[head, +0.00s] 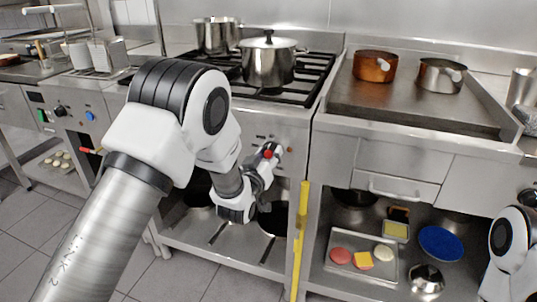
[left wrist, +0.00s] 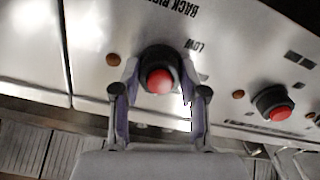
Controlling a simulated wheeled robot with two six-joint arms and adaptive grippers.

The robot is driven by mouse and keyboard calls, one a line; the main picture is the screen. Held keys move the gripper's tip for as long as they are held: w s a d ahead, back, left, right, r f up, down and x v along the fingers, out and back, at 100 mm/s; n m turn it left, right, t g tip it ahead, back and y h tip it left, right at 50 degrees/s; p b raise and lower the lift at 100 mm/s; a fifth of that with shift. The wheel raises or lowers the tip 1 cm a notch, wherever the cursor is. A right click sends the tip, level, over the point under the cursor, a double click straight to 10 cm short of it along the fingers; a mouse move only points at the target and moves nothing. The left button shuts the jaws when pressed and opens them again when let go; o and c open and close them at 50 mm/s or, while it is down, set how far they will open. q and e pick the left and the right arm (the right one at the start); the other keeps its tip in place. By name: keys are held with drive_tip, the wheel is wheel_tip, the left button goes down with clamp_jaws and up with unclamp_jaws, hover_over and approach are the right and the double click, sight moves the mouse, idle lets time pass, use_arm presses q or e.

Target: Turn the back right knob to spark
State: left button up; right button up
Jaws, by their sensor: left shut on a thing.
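The back right knob (left wrist: 158,80) is black with a red centre on the steel stove front, with a partly cut-off "BACK RI..." label above it in the left wrist view. My left gripper (left wrist: 158,95) is shut on this knob, one finger on each side. A "LOW" mark shows to its upper right. In the head view the left gripper (head: 265,160) is at the stove front, and the red of the knob (head: 268,154) shows between its fingers. My right arm shows at the lower right edge, but its gripper is out of view.
Another red-centred knob (left wrist: 275,103) is to the right in the left wrist view. A lidded pot (head: 268,64) stands on the burners. A yellow vertical bar (head: 299,235) is right of the gripper. A tray (head: 345,238) with food lies on the lower shelf.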

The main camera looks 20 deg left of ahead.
use_arm(q)
drive_tip(key=n+p, duration=0.1)
drive_tip(key=n, duration=0.2)
drive_tip(key=shift+r+n, duration=0.1)
drive_tip(key=shift+n, duration=1.8)
drive_tip(key=o, duration=1.1)
drive_tip(key=shift+o, duration=0.2)
drive_tip(key=shift+s, duration=0.1)
drive_tip(key=s, duration=1.1)
drive_tip(key=shift+s+a, duration=0.2)
drive_tip(key=shift+s, duration=0.2)
